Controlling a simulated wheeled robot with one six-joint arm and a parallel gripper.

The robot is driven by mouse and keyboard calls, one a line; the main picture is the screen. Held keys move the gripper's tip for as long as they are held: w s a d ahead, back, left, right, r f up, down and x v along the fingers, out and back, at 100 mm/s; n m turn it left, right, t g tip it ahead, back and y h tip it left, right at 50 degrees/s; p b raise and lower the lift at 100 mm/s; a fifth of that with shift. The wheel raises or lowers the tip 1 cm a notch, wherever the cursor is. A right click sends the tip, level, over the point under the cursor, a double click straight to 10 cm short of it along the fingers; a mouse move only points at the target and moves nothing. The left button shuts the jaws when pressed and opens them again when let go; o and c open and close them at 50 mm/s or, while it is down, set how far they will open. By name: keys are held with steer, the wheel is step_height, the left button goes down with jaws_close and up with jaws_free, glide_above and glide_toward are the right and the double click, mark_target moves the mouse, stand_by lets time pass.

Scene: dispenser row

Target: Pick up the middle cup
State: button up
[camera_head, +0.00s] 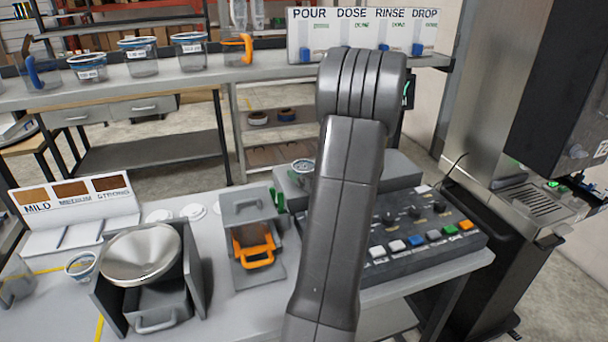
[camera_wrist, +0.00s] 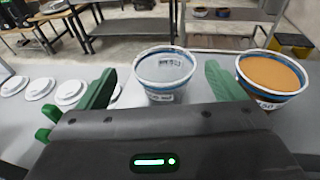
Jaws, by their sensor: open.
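A clear cup (camera_wrist: 165,72) with a blue rim band and a printed label stands upright between the green fingers of my gripper (camera_wrist: 160,92) in the wrist view. The fingers are spread apart, and I see no clear contact with the cup. A blue-rimmed cup with orange-brown contents (camera_wrist: 272,78) stands to the right, outside the right finger. In the head view my arm hides most of the gripper; a blue-rimmed cup (camera_head: 302,167) shows just left of the arm. Three blue-rimmed cups (camera_head: 138,56) stand in a row on the back shelf.
White round lids (camera_wrist: 70,91) lie left of the gripper. A metal funnel (camera_head: 141,252) and an orange-handled piece in a grey holder (camera_head: 254,248) stand on the bench. A button panel (camera_head: 420,232) lies right of my arm, with a tall machine (camera_head: 535,205) beyond.

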mark_target(299, 164)
steer(key=shift+d+f+p+x, duration=0.1)
steer(key=shift+p+x, duration=0.2)
steer(key=shift+x, duration=0.8)
steer(key=shift+d+f+p+x, duration=0.15)
steer(key=shift+p+x, duration=0.15)
steer(key=shift+x, duration=0.8)
steer(key=c, duration=1)
steer(key=shift+r, duration=0.1)
steer(key=shift+c, duration=0.2)
